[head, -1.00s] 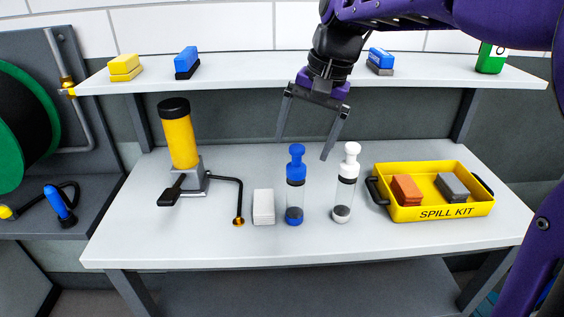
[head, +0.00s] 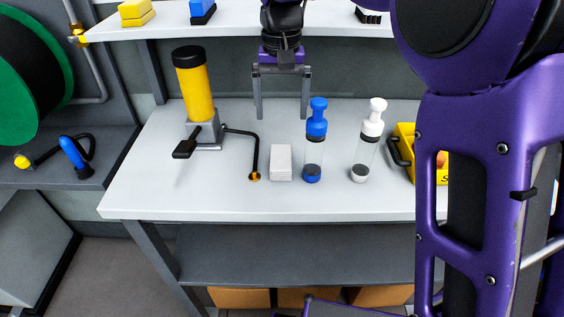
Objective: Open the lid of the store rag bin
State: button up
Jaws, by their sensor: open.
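I cannot make out a rag bin or its lid in the head view. My gripper (head: 281,115) is open and empty, fingers pointing down. It appears above the back part of the white bench (head: 230,205), below the upper shelf's front edge in the picture. The fingers are well apart, with nothing between them. My purple arm covers the right side of the view, including most of the yellow spill kit tray (head: 402,165).
The bench holds a yellow pump (head: 195,90), a white block (head: 281,163), a blue-topped bottle (head: 316,140) and a white-topped bottle (head: 368,140). An upper shelf (head: 230,22) overhangs. Orange-brown boxes (head: 240,297) sit below the lower shelf (head: 260,250). Floor shows at lower left.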

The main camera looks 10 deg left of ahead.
jog(key=b, duration=0.1)
send_over(281, 154)
jog(key=f, duration=0.7)
jog(key=shift+w+f, duration=0.1)
jog(key=shift+w, duration=0.15)
jog(key=shift+s+f+b, duration=0.2)
jog(key=shift+f+b, duration=0.35)
jog(key=shift+f, duration=2.1)
